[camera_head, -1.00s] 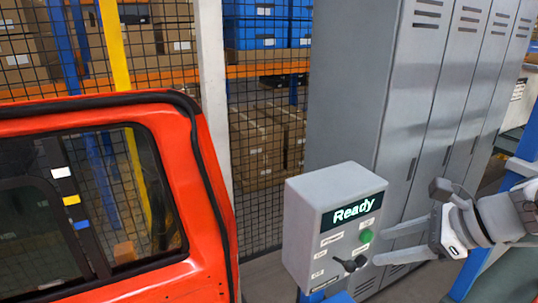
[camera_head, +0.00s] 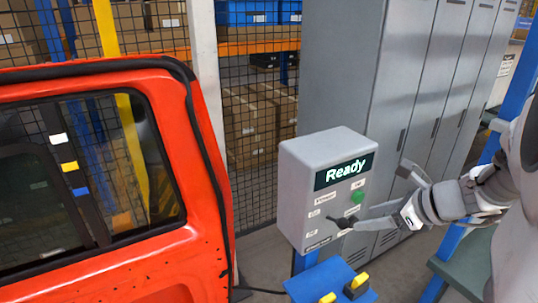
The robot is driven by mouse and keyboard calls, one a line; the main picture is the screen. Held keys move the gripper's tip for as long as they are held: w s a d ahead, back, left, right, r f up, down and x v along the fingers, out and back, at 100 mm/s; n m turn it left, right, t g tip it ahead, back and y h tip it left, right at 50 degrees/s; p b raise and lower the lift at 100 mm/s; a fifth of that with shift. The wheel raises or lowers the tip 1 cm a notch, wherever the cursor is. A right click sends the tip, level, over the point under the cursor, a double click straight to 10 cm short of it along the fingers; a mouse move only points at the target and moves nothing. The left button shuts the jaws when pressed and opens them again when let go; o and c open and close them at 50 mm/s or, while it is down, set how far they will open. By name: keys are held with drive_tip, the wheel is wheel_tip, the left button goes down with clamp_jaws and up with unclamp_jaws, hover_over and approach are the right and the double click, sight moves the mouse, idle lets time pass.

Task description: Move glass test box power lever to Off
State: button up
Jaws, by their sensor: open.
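The grey test box (camera_head: 325,190) stands right of centre, with a dark display reading "Ready". Its black power lever (camera_head: 340,221) is low on the front face, with its thin end pointing left and slightly up. Small labels surround it, too small to read surely. A green button (camera_head: 357,197) is above and right of the lever. My gripper (camera_head: 364,218) comes in from the right, open, with its fingers in front of the panel close to the lever. I cannot tell if a finger touches the lever. The fingertips partly hide the panel's lower right.
An orange-red vehicle door (camera_head: 205,160) with glass fills the left. Grey lockers (camera_head: 400,120) stand behind the box. A blue unit (camera_head: 320,278) with yellow knobs (camera_head: 360,280) is below the box. A mesh fence (camera_head: 245,130) and shelves are behind.

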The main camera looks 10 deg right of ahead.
sight(346, 222)
drive_tip(key=b+x, duration=0.1)
drive_tip(key=x, duration=0.8)
drive_tip(key=shift+w+a+f, duration=0.1)
drive_tip(key=shift+w+f, duration=0.05)
drive_tip(key=shift+w, duration=0.05)
clamp_jaws()
idle(1.0)
